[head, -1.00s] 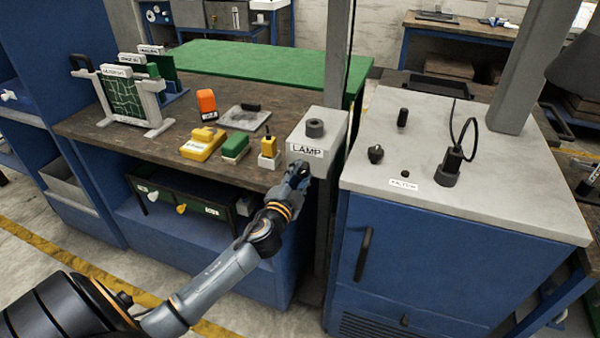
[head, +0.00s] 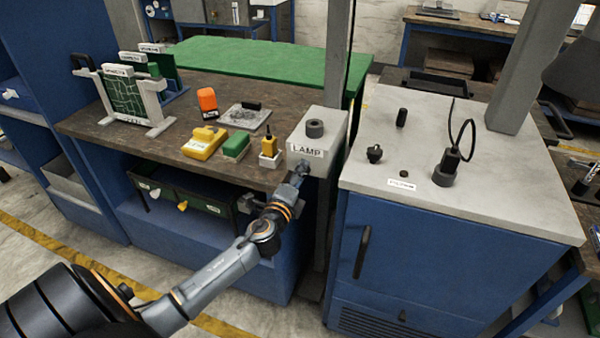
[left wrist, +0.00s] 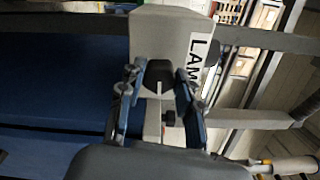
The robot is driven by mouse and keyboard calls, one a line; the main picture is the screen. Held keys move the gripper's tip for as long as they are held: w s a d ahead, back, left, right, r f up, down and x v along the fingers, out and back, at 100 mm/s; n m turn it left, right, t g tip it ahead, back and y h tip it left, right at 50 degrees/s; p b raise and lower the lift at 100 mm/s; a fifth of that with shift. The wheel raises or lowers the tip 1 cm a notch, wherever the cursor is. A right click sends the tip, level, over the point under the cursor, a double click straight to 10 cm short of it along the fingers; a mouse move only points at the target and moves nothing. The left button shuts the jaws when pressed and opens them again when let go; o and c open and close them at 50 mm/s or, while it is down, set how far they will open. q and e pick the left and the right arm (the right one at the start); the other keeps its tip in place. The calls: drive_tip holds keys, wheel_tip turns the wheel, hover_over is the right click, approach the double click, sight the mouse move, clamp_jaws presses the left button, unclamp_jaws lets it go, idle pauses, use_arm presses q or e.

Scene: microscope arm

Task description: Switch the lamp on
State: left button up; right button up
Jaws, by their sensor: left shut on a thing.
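The lamp switch box (head: 329,131) is a pale grey block with a "LAMP" label (head: 306,150) on its front and a dark round knob (head: 315,128) on top. It hangs at the right end of the wooden bench. My left gripper (head: 299,168) is at the box's front face, just below the label. In the left wrist view the box (left wrist: 172,30) fills the top middle. There my left gripper (left wrist: 160,84) is shut on a dark knob (left wrist: 158,70) on that face, with a finger on each side. My right gripper is not in view.
A blue cabinet (head: 400,255) with a grey top stands right of the box, with a cable plug (head: 447,167) and small knobs on it. A grey post (head: 335,70) rises behind the box. Yellow (head: 204,142), green (head: 236,146) and orange (head: 207,101) items lie on the bench (head: 160,146).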

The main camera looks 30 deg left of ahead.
use_arm(q)
drive_tip(key=shift+m, duration=0.4)
drive_tip(key=o, duration=1.1)
drive_tip(key=shift+o, duration=0.2)
drive_tip(key=v, duration=1.2)
